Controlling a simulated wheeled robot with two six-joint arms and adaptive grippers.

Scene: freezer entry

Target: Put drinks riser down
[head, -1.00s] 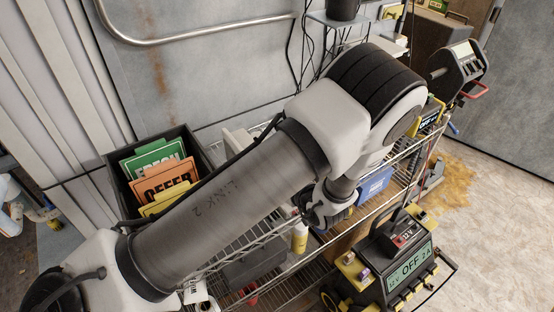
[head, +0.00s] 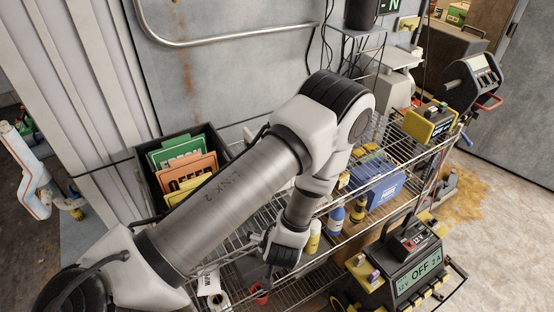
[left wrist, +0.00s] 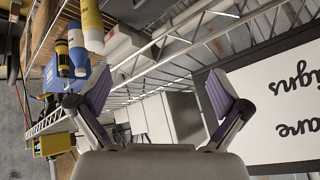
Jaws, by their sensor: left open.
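My left gripper (left wrist: 158,98) is open, with nothing between its fingers in the left wrist view. A black bin (head: 146,182) at the head view's left holds a green card (head: 180,147), an orange card (head: 188,176) reading OFFER and a yellow card (head: 190,190). The yellow card's wording is hidden or too small to read, so I cannot tell which card, if any, is the drinks riser. In the left wrist view, a white label (left wrist: 290,100) with upside-down lettering lies right of the right finger. My right gripper is not in view.
A wire rack (head: 340,240) runs beside the wall, with bottles (head: 336,219) and a blue box (head: 385,189) on it. A battery charger (head: 415,275) reading OFF stands in front. Open floor (head: 505,230) lies to the right.

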